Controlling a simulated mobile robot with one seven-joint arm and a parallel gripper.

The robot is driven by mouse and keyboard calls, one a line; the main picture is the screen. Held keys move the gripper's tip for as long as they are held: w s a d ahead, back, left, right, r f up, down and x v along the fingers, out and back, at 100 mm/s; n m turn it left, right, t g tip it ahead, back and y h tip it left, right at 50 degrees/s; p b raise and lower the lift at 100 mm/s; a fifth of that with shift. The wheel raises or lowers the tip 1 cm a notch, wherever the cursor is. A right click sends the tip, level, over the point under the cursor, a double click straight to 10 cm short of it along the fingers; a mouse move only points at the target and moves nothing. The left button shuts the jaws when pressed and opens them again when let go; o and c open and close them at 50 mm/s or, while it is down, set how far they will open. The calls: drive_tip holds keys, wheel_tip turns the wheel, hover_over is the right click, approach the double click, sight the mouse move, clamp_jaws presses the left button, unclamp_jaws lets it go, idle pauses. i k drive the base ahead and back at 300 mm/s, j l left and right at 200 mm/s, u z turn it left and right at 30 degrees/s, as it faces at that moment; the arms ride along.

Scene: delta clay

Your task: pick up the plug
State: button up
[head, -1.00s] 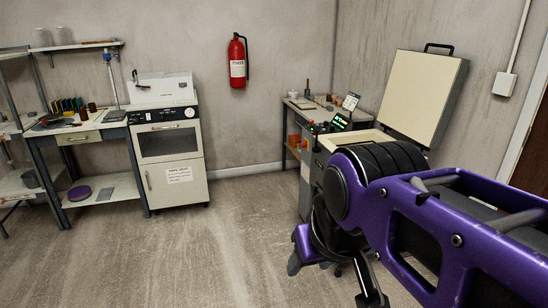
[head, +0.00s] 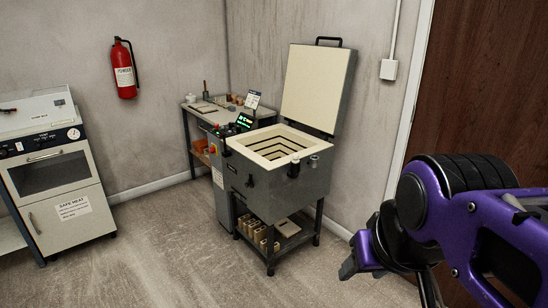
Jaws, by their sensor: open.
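No plug can be told for sure. A small dark cylinder-like piece (head: 294,169) shows at the front rim of the open kiln (head: 262,188), and a smaller grey round piece (head: 313,161) is just right of it. I cannot tell whether either is the plug. My gripper (head: 390,284) is at the lower right, pointing down, open, with its fingers partly seen. It is apart from the kiln, to the right of it in the picture, and nothing shows between its fingers.
The kiln's lid (head: 312,85) stands raised. Several tan blocks (head: 256,232) lie on the shelf below. A side table (head: 190,108) stands behind, a white oven (head: 60,175) at left. A brown door (head: 480,80) is at right. The floor in front is clear.

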sight(296, 156)
drive_tip(key=i, duration=1.5)
